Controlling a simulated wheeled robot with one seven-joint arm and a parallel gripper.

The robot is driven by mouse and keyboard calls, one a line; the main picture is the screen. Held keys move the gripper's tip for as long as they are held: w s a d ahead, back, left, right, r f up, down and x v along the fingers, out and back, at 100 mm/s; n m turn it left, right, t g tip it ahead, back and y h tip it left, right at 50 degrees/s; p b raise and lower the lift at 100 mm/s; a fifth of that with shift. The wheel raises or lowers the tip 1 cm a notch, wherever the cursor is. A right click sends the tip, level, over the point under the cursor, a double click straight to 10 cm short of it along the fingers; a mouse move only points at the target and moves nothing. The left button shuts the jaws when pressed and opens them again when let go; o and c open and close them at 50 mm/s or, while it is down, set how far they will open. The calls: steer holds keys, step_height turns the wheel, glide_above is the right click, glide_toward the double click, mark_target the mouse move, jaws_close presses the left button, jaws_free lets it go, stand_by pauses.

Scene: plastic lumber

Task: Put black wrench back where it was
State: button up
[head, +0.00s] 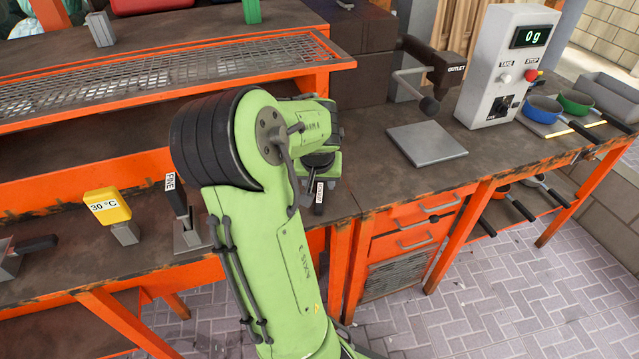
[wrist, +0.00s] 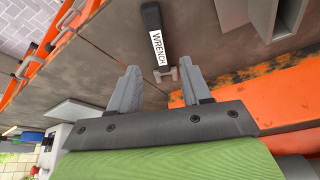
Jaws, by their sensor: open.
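The black wrench (wrist: 153,30) has a black handle with a white WRENCH label and a grey open-ended head. It lies on the dark bench top in the wrist view. In the head view, a black labelled handle (head: 318,197), apparently the wrench, shows below my arm near the bench's front edge. My gripper (wrist: 160,86) is open, with its two grey fingers apart. The wrench's head appears between or just beyond the fingertips; I cannot tell the height gap. My arm hides the fingers in the head view.
A black FINE-labelled tool stands in a grey holder (head: 187,237) at left, beside a yellow 30 °C block (head: 106,207). A grey plate (head: 426,143), an outlet pipe (head: 447,69) and a white scale box (head: 508,70) are at right. Bare bench lies around the plate.

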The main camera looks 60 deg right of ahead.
steer(key=p+v, duration=0.2)
steer(key=v, duration=0.5)
steer(key=w+a+r+n+t+y, duration=0.1)
steer(key=w+a+r+n+y, duration=0.2)
steer(key=a, duration=0.5)
steer(key=w+a+n+t, duration=0.2)
steer(key=w+a, duration=0.2)
steer(key=a, duration=0.4)
steer(key=s+a+r+n, duration=0.1)
steer(key=s+a+n, duration=0.2)
steer(key=a, duration=0.6)
steer(key=s+a+r+n+y, duration=0.1)
steer(key=s+a+n, duration=0.3)
steer(key=a, duration=0.5)
steer(key=shift+s+a+r+n+t, duration=0.15)
steer(key=shift+a+r+n+t, duration=0.25)
steer(key=shift+r+n, duration=0.25)
steer(key=shift+r, duration=0.1)
step_height(320, 180, up, 6)
steer(key=p, duration=0.5)
steer(key=shift+f, duration=0.25)
